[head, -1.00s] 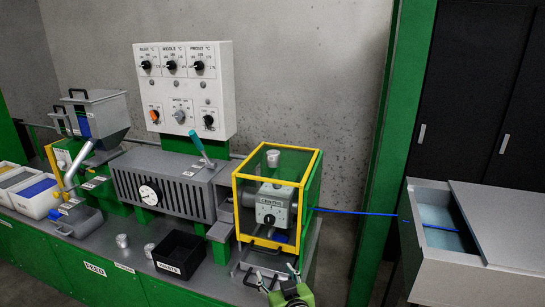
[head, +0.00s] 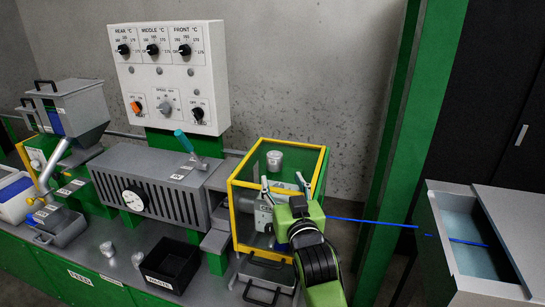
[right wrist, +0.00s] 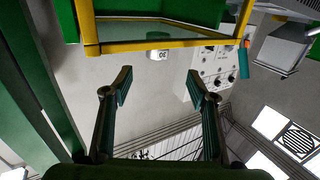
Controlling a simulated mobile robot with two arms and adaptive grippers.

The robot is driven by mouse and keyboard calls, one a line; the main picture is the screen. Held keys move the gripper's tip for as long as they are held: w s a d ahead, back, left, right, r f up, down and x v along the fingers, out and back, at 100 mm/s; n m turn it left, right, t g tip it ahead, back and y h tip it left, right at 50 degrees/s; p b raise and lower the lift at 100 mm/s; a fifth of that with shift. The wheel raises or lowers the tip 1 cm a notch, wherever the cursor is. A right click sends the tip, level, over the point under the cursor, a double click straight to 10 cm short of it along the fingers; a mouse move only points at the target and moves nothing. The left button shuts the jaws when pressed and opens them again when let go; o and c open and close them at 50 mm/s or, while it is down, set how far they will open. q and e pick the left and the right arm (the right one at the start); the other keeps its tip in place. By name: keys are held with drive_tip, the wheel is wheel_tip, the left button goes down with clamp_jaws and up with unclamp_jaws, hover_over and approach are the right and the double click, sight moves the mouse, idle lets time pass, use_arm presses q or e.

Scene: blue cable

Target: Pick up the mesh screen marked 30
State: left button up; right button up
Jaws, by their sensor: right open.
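The mesh screen marked 30 (right wrist: 157,55) shows its label upside down in the right wrist view, just beyond the yellow frame edge. In the head view, a small silvery cup shape (head: 275,157) stands on top of the yellow-framed guard box (head: 233,212); it seems to be the same piece, its marking too small to read there. My right gripper (head: 284,183) is open and empty, at the front of the guard box, fingers pointing up toward the piece and apart from it. In the right wrist view its fingertips (right wrist: 160,75) are spread, with the screen between their lines. My left gripper is out of view.
Two small metal pieces (head: 107,248) (head: 138,259) sit on the bench beside a black waste bin (head: 172,265). A grey machine block (head: 150,185) stands left of the guard box. A blue cable (head: 370,223) runs right to a water trough (head: 470,225).

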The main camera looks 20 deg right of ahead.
sight(277, 160)
drive_tip(key=w, duration=0.4)
drive_tip(key=shift+w+d+r+p, duration=0.1)
drive_tip(key=shift+d+r+p, duration=0.1)
drive_tip(key=shift+r+p, duration=0.15)
drive_tip(key=shift+w+d+f, duration=0.1)
drive_tip(key=shift+w+f, duration=0.05)
drive_tip(key=shift+w, duration=0.35)
drive_tip(key=shift+w+d+f, duration=0.1)
drive_tip(key=shift+w, duration=0.65)
drive_tip(key=shift+w+d+r+p, duration=0.1)
drive_tip(key=shift+w+r+p, duration=0.05)
drive_tip(key=shift+w+p, duration=0.3)
drive_tip(key=w, duration=0.1)
drive_tip(key=w+p, duration=0.1)
drive_tip(key=w, duration=0.1)
drive_tip(key=shift+w+d, duration=0.1)
drive_tip(key=shift+d, duration=0.25)
drive_tip(key=shift+w, duration=0.35)
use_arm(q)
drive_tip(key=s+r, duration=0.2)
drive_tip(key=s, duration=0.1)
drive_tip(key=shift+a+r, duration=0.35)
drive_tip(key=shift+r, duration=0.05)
use_arm(e)
drive_tip(key=shift+w, duration=0.1)
drive_tip(key=c, duration=1.3)
